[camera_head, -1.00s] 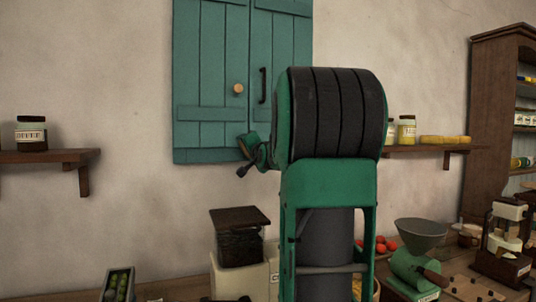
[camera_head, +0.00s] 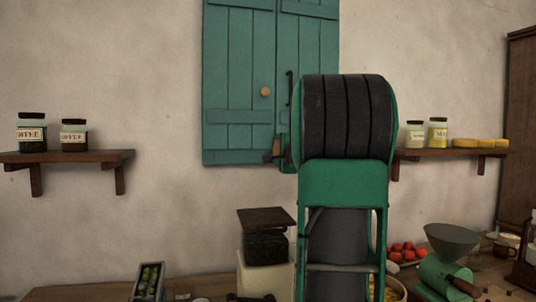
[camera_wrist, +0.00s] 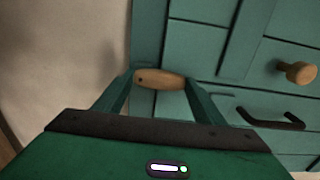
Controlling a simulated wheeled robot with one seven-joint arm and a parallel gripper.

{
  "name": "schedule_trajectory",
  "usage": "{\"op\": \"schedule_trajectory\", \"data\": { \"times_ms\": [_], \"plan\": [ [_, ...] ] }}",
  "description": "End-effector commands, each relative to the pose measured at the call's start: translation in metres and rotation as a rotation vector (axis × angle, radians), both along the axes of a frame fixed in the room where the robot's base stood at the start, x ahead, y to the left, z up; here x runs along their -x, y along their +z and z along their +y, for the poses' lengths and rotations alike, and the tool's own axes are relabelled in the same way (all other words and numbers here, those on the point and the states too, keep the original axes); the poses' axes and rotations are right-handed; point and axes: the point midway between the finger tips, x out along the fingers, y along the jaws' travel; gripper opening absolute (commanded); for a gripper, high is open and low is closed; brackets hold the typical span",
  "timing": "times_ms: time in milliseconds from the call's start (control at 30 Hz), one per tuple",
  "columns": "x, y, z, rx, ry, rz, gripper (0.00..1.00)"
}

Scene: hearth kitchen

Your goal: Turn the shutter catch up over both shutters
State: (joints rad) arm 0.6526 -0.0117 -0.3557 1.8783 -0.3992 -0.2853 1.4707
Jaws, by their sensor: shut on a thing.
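Two green plank shutters (camera_head: 240,85) hang on the wall, side by side and flush. The left one bears a round wooden knob (camera_head: 265,91), the right one a black pull handle (camera_head: 289,88). My gripper (camera_wrist: 160,80) is at the shutters' lower edge. Its two green fingers are closed on the wooden shutter catch (camera_wrist: 158,79), a short rounded bar with a dark dot near one end. The catch lies lengthwise across the wrist view between the fingertips. In the head view, my arm hides part of the right shutter, and the catch shows only small beside my gripper.
Wall shelves with jars stand left (camera_head: 70,157) and right (camera_head: 440,154) of the shutters.

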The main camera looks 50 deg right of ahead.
Motion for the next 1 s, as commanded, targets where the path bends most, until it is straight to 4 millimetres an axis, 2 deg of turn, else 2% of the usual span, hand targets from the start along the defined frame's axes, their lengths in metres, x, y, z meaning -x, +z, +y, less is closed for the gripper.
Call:
{"op": "schedule_trajectory", "data": {
  "times_ms": [367, 400, 467, 800, 1000],
  "plan": [
    [0.003, -0.005, -0.004, -0.012, -0.006, 0.003, 0.24],
    [0.003, -0.005, -0.005, -0.012, -0.006, 0.003, 0.69],
    [0.004, -0.004, -0.005, -0.012, -0.006, 0.003, 0.83],
    [0.005, -0.001, -0.004, -0.007, -0.006, -0.001, 0.83],
    [0.021, 0.000, 0.009, -0.005, -0.006, -0.003, 0.83]
  ]
}}
